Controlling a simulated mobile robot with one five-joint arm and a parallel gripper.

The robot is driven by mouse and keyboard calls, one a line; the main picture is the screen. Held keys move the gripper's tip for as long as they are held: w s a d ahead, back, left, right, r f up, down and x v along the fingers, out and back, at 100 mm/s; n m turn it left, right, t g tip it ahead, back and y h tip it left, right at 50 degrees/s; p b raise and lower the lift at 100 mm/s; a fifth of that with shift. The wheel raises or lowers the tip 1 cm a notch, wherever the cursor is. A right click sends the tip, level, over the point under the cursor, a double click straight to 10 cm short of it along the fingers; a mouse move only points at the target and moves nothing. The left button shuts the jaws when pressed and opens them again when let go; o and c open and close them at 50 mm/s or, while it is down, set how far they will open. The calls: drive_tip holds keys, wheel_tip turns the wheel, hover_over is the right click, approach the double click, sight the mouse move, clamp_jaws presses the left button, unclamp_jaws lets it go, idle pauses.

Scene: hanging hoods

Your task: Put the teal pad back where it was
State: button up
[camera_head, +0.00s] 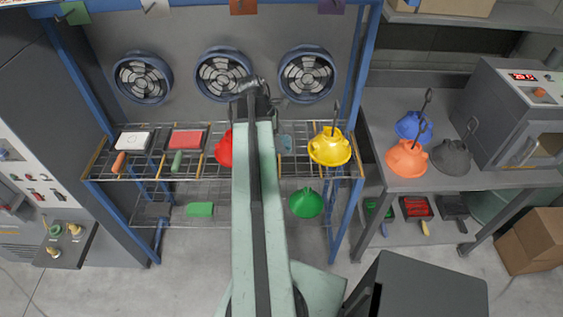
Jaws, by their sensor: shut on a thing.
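My gripper (262,104) is over the upper wire shelf, in front of the back panel and below the middle fan. It is shut on the teal pad (286,141), which is mostly hidden behind my arm. Only a small blue-teal part shows, right of the arm at upper-shelf height. I cannot tell whether the pad touches the shelf.
The upper wire shelf (105,170) holds a white pad (134,140), a red pad (186,139), a half-hidden red hood (223,150) and a yellow hood (329,148). Below are a green pad (199,209) and a green hood (306,203). Blue posts (365,70) flank the shelves.

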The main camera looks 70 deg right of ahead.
sight(285, 164)
wheel_tip(285, 164, down, 10)
drive_tip(key=b, duration=0.8)
drive_tip(key=shift+r+b, duration=0.15)
drive_tip(key=shift+b, duration=0.15)
drive_tip(key=shift+c, duration=0.5)
drive_tip(key=shift+r, duration=0.2)
drive_tip(key=o, duration=1.3)
drive_tip(key=shift+r+p, duration=0.1)
drive_tip(key=shift+p, duration=0.2)
drive_tip(key=p+v, duration=1.1)
drive_tip(key=shift+w+r, duration=0.2)
drive_tip(key=shift+r, duration=0.15)
